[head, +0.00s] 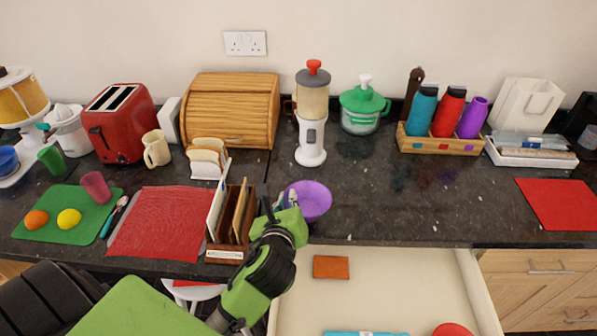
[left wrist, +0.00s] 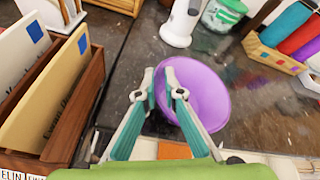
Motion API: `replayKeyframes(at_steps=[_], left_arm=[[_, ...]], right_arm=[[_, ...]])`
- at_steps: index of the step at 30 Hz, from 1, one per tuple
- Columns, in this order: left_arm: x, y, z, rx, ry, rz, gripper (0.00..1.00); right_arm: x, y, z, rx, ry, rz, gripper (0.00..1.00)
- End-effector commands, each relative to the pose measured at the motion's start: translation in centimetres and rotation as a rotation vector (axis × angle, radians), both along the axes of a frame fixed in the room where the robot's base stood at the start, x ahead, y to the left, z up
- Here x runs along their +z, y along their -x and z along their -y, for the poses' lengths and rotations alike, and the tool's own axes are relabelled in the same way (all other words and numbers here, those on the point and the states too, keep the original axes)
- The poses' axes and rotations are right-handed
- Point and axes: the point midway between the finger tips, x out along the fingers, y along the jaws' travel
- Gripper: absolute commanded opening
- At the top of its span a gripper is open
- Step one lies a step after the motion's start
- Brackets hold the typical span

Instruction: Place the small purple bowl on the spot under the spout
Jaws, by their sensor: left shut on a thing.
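The small purple bowl (head: 314,199) is near the counter's front edge, right of the letter rack; whether it touches the counter is unclear. My left gripper (head: 287,199) is shut on the bowl's left rim. In the left wrist view the fingertips (left wrist: 166,80) pinch the rim of the bowl (left wrist: 207,92), which is upright or nearly so and looks empty. A dispenser (head: 312,105) with a clear filled container, red knob and white round foot stands behind the bowl. Its spout and the spot under it cannot be clearly made out. My right gripper is not in view.
The letter rack (head: 231,222) stands close left of my gripper. An open drawer (head: 385,275) juts out below the counter. A toast rack (head: 207,160), bread box (head: 232,105) and green-lidded container (head: 363,106) stand near the dispenser. Counter between bowl and dispenser is clear.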

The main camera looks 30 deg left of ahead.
Motion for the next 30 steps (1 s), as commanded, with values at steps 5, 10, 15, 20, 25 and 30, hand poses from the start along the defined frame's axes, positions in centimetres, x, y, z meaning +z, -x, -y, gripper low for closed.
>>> replayKeyframes(at_steps=[5,10,15,20,25,30], left_arm=[[0.6,-4.7,-2.1,0.003,-0.002,0.004,0.0],[0.5,-8.8,-3.9,0.003,0.001,0.003,0.0],[0.4,-11.6,-5.2,0.002,0.0,0.003,0.0],[0.1,-12.5,-5.6,0.0,0.001,0.002,0.0],[-2.2,-12.4,-5.6,0.001,0.003,-0.003,0.0],[-3.4,-12.5,-5.6,0.001,0.0,0.001,0.0]], right_arm=[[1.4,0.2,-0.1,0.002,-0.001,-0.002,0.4],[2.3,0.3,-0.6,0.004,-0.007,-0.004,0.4],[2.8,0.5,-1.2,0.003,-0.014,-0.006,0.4],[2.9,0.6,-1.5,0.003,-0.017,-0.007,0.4],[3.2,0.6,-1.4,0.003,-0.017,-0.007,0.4],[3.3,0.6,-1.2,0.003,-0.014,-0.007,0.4]])
